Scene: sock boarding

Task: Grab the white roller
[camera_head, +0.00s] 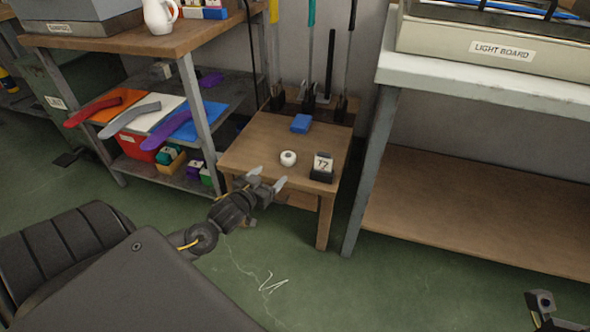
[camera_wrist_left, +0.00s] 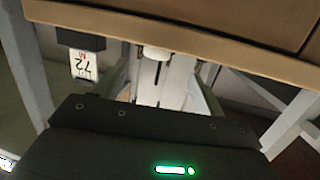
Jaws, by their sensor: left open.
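The white roller (camera_head: 288,158) is a small white ring-shaped piece on the low wooden table (camera_head: 262,135). In the left wrist view the roller (camera_wrist_left: 157,53) shows at the table's edge, between my fingers. My left gripper (camera_head: 268,177) is open and empty at the table's front left edge, a short way nearer than the roller and apart from it. Part of my right arm's end (camera_head: 545,305) shows at the bottom right corner; its fingers are not clear.
A dark block with a "72" card (camera_head: 323,164) stands right of the roller, and a blue block (camera_head: 301,123) lies behind it. A shelf with coloured socks (camera_head: 140,115) stands left. A light board bench (camera_head: 480,85) stands right. The table between roller and gripper is clear.

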